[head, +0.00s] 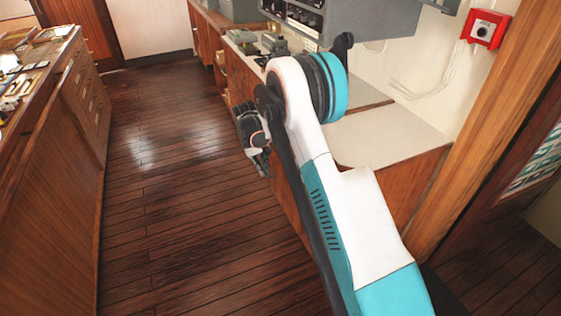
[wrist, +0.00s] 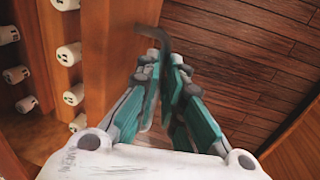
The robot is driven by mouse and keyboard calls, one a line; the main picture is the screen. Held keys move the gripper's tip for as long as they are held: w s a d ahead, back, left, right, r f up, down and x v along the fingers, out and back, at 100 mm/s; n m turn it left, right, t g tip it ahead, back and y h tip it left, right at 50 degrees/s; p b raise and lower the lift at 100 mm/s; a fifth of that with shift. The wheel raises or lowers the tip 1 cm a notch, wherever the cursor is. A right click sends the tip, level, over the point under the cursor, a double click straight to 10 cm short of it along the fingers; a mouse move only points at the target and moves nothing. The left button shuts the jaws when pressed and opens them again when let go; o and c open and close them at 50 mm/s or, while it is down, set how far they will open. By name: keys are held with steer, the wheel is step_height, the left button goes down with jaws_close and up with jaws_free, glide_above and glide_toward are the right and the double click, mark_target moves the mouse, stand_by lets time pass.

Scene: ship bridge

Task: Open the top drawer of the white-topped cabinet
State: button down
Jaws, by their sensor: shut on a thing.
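The white-topped cabinet (head: 385,143) stands right of centre in the head view, its wooden front mostly hidden behind my arm. My gripper (head: 262,165) is low at its front side, over the floor. In the wrist view, my gripper (wrist: 165,62) has its teal fingers close together at a dark curved handle (wrist: 152,33) beside a wooden panel (wrist: 118,55). It is shut on this handle, though the fingers hide part of the contact. How far the drawer stands open cannot be told.
Several white cylinders (wrist: 70,55) line wood at the left of the wrist view. A wooden counter with drawers (head: 85,85) stands at left in the head view. The plank floor (head: 165,210) between is clear. Grey equipment (head: 360,25) overhangs the cabinet's back.

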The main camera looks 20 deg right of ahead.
steer(key=a, duration=0.8)
steer(key=shift+s, duration=0.15)
steer(key=shift+d, duration=0.1)
steer(key=c, duration=2)
jaws_free()
step_height(320, 180, up, 12)
steer(key=a, duration=0.2)
steer(key=shift+a, duration=0.15)
steer(key=shift+f, duration=0.1)
